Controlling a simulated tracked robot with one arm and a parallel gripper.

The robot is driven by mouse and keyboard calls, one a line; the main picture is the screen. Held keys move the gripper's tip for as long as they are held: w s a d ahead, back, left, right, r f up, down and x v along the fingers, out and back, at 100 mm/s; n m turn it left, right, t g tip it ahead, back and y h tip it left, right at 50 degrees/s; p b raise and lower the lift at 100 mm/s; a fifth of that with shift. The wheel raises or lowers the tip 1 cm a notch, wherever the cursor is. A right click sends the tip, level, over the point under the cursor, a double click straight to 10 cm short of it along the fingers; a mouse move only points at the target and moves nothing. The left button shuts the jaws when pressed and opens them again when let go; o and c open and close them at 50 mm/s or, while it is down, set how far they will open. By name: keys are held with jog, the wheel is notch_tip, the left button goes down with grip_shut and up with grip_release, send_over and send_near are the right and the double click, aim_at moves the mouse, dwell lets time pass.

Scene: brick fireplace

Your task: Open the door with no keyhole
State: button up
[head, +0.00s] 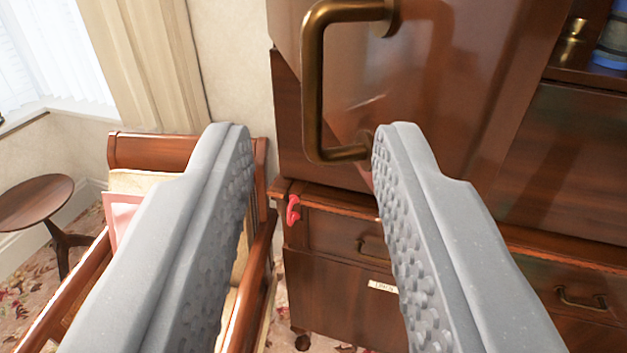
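A glossy dark brown wooden cabinet door (450,75) fills the upper middle, with its top outside the view. A brass bar handle (313,90) stands out from its left part. No keyhole shows on the visible part of the door. The door looks set at an angle to the cabinet, but I cannot tell surely how far it is open. My gripper (308,135) is open and empty, its grey studded fingers spread wide. The handle's lower end shows between the fingertips, near the right one. I see no clear contact with it.
Lower drawers (335,230) carry smaller handles, a red item (293,210) and a white label (382,286). A blue object (612,45) and a brass object (573,30) sit on a shelf. A wooden chair (150,150) and round table (35,202) stand left.

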jog(key=shift+s+a+b, duration=0.2)
jog(key=shift+s+b, duration=0.4)
jog(key=shift+s, duration=1.95)
